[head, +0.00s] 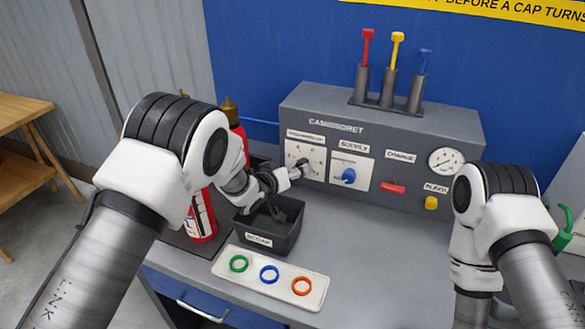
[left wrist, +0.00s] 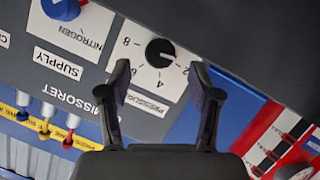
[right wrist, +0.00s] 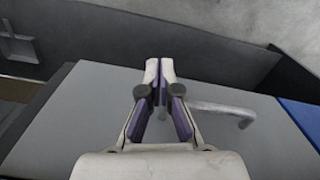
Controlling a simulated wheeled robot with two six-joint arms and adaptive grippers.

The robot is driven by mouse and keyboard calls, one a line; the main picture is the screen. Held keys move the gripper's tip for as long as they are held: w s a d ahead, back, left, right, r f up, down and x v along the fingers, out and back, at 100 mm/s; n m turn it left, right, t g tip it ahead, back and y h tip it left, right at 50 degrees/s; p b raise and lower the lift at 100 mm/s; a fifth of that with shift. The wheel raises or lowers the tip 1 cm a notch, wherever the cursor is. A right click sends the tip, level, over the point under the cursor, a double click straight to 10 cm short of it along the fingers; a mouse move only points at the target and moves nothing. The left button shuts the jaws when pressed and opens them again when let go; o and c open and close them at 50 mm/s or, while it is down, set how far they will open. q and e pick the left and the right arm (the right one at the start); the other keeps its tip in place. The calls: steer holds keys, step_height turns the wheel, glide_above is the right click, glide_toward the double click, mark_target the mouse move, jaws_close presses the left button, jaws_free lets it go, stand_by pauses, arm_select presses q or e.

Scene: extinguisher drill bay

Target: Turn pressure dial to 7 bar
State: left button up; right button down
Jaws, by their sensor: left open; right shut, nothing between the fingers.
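The pressure dial's black knob (left wrist: 160,51) sits on a white plate marked 2, 4, 6, 8. A red mark on the knob's right side in the left wrist view lies towards the 2. In the head view the dial plate (head: 292,149) is partly covered by my left gripper (head: 304,168). In the left wrist view my left gripper (left wrist: 159,72) is open, with a fingertip on either side of the plate's near part. Contact with the knob cannot be told. My right gripper (right wrist: 159,64) is shut and empty, away from the panel.
The grey panel (head: 370,125) also carries a blue supply knob (head: 348,176), a red charge lever (head: 393,187), a yellow bleed button (head: 431,202) and a gauge (head: 446,160). A black bin (head: 271,240), a ring tray (head: 255,283) and a red extinguisher (head: 203,215) stand near my left arm.

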arm_select(q)
steer(key=x, duration=0.5)
steer(key=shift+a+p, duration=0.1)
steer(key=shift+p, duration=0.2)
steer(key=shift+s, duration=0.1)
steer(key=c, duration=1.1)
steer(key=m+y+b, duration=0.2)
steer(key=m+b, duration=0.1)
steer(key=b, duration=0.3)
steer(key=shift+r, duration=0.1)
steer(key=shift+c, duration=0.2)
steer(key=o, duration=1.1)
steer(key=shift+o, duration=0.2)
step_height(320, 180, up, 10)
steer(key=shift+f, duration=0.1)
